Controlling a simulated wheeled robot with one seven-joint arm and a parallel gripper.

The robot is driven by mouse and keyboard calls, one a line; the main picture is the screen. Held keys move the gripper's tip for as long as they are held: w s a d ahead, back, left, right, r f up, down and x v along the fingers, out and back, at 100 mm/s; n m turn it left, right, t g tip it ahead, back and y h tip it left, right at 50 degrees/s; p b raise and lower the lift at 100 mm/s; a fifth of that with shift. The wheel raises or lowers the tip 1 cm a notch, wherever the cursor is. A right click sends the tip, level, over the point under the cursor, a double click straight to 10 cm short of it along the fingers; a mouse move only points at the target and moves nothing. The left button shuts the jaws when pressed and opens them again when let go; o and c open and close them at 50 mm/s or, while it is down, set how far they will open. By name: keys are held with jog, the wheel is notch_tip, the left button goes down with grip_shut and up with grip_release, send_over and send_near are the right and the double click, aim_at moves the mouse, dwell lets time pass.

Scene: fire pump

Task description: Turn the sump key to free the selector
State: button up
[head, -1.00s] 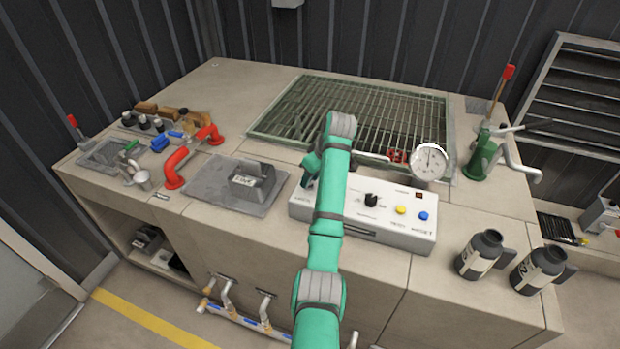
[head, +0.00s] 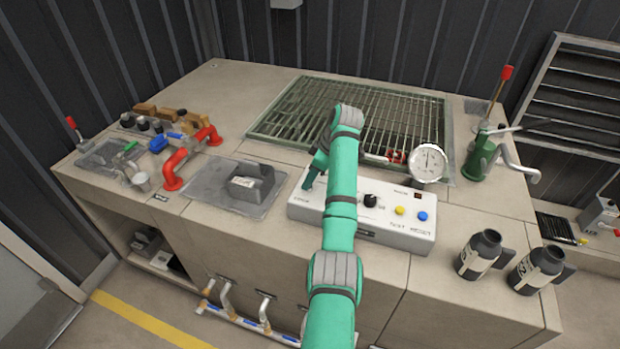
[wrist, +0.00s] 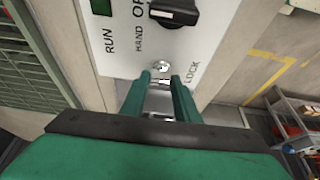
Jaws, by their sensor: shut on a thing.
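The white control panel (head: 385,222) lies along the front of the bench. My gripper (head: 307,188) points down at its left end; the arm hides part of the panel. In the wrist view my gripper (wrist: 160,82) has both green fingers close together around the small silver sump key (wrist: 162,69), next to the LOCK marking. The key is partly hidden between the fingers, and its exact turn angle is hard to tell.
Yellow (head: 400,211) and blue (head: 422,216) buttons sit right of the selector. A dial gauge (head: 428,162) stands behind the panel. A grey block (head: 252,182) and red pipe (head: 175,170) are left. Two dark jugs (head: 482,254) stand front right.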

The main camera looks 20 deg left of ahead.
jog(key=o, duration=1)
jog(key=shift+o, duration=0.2)
jog(key=shift+r, duration=0.1)
jog(key=v, duration=1)
jog(key=shift+d+r, duration=0.2)
jog(key=shift+r, duration=0.05)
